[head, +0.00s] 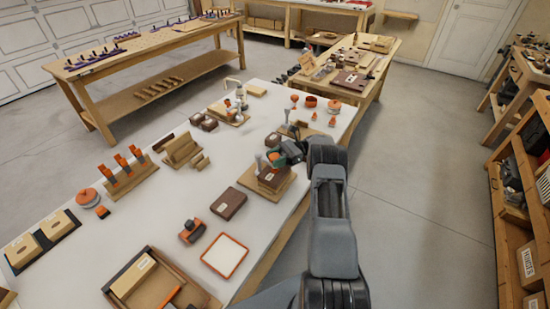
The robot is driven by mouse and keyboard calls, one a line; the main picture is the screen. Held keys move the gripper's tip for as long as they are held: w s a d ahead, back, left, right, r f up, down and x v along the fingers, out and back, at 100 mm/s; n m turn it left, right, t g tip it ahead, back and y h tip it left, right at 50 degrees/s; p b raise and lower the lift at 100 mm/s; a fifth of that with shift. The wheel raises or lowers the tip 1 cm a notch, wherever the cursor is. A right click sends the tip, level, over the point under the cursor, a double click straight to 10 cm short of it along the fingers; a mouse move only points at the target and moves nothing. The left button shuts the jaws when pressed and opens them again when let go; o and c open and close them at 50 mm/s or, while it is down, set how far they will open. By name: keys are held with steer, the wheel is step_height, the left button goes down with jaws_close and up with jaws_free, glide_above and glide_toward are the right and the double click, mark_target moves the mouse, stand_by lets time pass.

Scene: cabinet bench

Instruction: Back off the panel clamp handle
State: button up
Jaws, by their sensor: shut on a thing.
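A panel clamp fixture stands near the right edge of the white bench, with a dark brown block (271,179) on a wooden base board (246,181). My gripper (281,158) reaches in from the right, at the orange part, and is shut on the handle. The jaws are small and dark here, and my wrist hides part of the fixture's back. The exact handle angle cannot be told.
A brown box (228,204) and an orange-rimmed white tray (225,256) lie nearer on the white bench (150,215). Orange pots (311,102) stand farther back. Open floor (410,190) lies right of the bench.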

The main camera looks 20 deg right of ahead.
mark_target(275, 156)
steer(key=o, duration=0.9)
steer(key=shift+o, duration=0.2)
steer(key=shift+r+p, duration=0.5)
steer(key=shift+r, duration=0.05)
step_height(275, 156, up, 2)
steer(key=shift+r+p, duration=0.25)
steer(key=shift+p, duration=0.95)
steer(key=s+a+r+b, duration=0.3)
steer(key=s+r, duration=0.6)
steer(key=s, duration=0.4)
steer(key=shift+s+r, duration=0.25)
steer(key=shift+s, duration=0.15)
